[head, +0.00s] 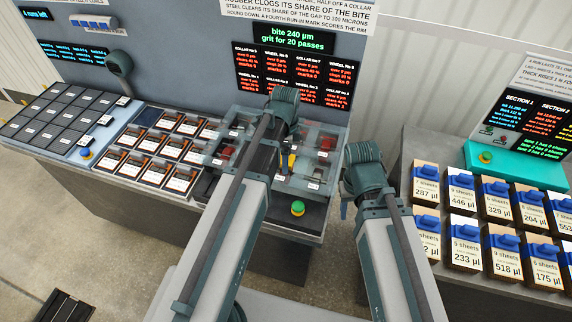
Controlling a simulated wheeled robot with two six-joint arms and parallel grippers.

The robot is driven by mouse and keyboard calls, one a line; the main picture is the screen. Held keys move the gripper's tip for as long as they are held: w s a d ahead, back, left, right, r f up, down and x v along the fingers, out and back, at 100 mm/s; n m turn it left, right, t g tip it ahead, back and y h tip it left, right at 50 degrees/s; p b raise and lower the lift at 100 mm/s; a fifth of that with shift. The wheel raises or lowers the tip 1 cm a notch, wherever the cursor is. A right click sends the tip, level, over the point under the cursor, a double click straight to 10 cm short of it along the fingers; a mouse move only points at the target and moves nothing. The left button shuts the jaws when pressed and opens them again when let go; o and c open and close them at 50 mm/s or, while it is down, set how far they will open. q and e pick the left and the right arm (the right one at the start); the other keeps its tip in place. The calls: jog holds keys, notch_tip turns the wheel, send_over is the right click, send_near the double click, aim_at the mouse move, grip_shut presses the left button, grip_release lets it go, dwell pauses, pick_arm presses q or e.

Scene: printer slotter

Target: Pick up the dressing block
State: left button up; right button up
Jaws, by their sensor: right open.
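I cannot tell for certain which thing is the dressing block. A small yellow piece (291,162) shows among the clear-lidded compartments of the middle bench, just right of my left arm. Red pieces (326,144) lie in compartments there too. My left arm reaches over this bench, and its gripper is hidden behind the arm's own links. My right gripper (345,209) shows small and partly hidden beside its teal wrist, in the gap between the two benches. It is open, with nothing seen in it.
The middle bench has a green button (298,208), rows of labelled orange-and-black cards (180,180) and a dark grid rack (55,118). Several blue-topped blocks labelled in µl (508,252) stand on the right bench, near a teal console (500,168). Screens rise behind.

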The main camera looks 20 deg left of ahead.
pick_arm(q)
grip_shut()
dwell(0.5)
